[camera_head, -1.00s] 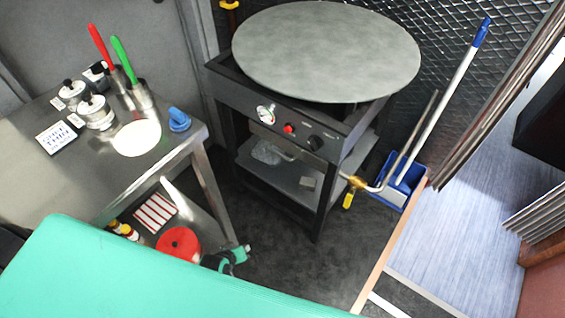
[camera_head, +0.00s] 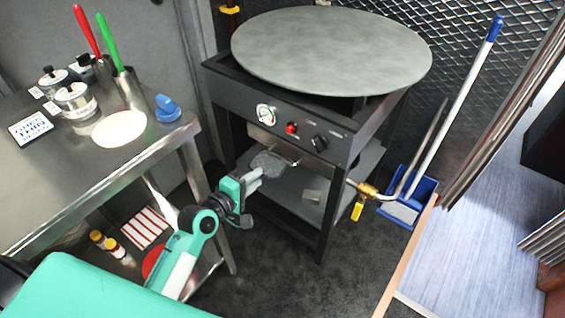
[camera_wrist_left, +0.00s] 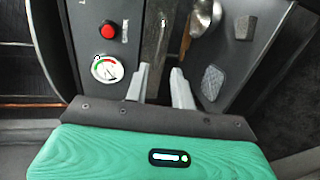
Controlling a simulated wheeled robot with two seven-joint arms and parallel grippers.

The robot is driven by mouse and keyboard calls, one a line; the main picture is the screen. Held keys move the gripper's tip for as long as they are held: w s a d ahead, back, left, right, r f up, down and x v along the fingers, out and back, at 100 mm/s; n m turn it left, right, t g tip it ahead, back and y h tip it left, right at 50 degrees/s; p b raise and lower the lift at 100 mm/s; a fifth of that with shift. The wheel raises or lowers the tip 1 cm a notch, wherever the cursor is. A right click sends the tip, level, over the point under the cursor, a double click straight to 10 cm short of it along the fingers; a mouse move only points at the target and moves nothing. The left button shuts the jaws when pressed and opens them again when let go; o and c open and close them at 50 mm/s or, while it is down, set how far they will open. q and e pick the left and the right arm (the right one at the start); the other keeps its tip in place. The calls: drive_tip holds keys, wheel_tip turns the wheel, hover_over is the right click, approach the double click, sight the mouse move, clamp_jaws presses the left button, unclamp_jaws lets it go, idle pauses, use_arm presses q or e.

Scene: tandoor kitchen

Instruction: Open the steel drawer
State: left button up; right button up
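The steel drawer (camera_head: 310,163) is a narrow metal front under the control panel of the black griddle stand. It looks shut, though my gripper and the panel partly hide it. In the left wrist view the metal strip (camera_wrist_left: 154,38) beside the panel appears to be its front. My left gripper (camera_head: 260,172) is in front of and below the panel, near the drawer's left end. My right gripper is not in view.
The black stand (camera_head: 230,95) carries a round grey griddle plate (camera_head: 330,50). A steel table (camera_head: 70,180) with canisters stands left. A brass valve (camera_head: 368,190) and blue dustpan (camera_head: 410,200) are on the right. Dark floor before the stand is clear.

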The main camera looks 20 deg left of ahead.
sight(282, 160)
use_arm(q)
drive_tip(key=shift+b+x, duration=0.95)
drive_tip(key=shift+x, duration=5.75)
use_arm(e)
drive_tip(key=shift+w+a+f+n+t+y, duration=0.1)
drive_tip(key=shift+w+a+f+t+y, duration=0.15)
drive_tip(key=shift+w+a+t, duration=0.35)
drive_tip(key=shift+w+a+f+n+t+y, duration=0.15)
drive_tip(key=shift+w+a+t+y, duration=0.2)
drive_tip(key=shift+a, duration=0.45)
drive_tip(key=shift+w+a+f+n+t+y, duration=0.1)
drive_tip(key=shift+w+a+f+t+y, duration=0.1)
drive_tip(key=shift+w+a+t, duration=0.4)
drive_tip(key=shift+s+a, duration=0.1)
use_arm(q)
clamp_jaws()
